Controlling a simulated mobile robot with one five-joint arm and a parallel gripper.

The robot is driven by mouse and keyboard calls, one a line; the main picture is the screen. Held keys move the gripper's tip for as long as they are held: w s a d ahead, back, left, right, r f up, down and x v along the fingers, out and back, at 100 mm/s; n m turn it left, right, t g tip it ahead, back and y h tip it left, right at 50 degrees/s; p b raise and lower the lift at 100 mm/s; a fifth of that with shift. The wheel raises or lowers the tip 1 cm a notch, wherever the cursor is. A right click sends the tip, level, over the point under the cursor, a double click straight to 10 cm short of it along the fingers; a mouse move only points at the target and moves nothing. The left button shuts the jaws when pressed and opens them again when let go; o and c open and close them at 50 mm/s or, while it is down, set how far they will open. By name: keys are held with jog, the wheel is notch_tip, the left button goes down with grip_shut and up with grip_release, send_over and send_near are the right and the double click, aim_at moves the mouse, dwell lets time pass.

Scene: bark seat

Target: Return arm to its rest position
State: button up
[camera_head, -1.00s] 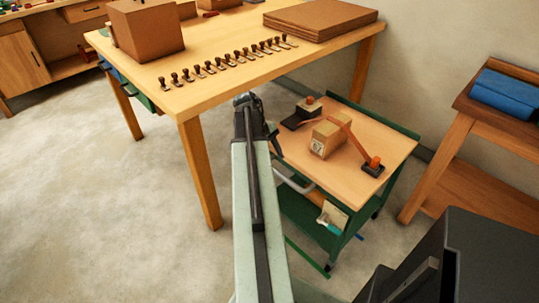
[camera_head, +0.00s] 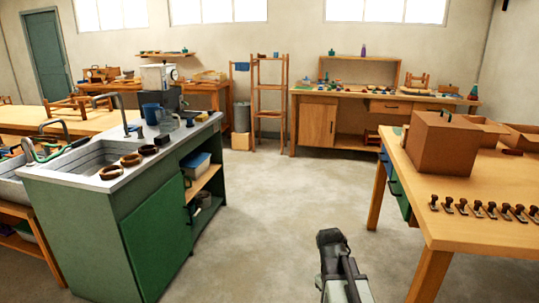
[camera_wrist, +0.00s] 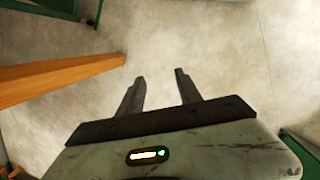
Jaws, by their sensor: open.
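My gripper (camera_head: 332,240) shows at the end of my arm at the bottom of the head view, right of centre, with bare floor beyond it. In the wrist view my gripper (camera_wrist: 160,76) has its two dark fingers spread apart. Nothing is between them and only grey floor shows behind. The head view does not show the fingers clearly, and most of my arm is out of that picture.
A wooden table (camera_head: 470,228) stands close on the right, with a brown box (camera_head: 440,143) and a row of small stamps. A green sink counter (camera_head: 160,228) stands on the left. A workbench (camera_head: 320,122) is at the back. Open floor (camera_head: 265,220) lies between.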

jog(key=a+m+t+y, duration=0.1)
jog(key=a+m+y, duration=0.15)
jog(key=a, duration=0.75)
notch_tip(320, 180, up, 23)
jog(key=m+p, duration=0.1)
jog(key=p, duration=2.2)
jog(key=shift+s+p, duration=0.25)
jog(key=shift+p, duration=0.05)
jog(key=shift+d+h, duration=0.1)
jog(key=shift+h, duration=0.15)
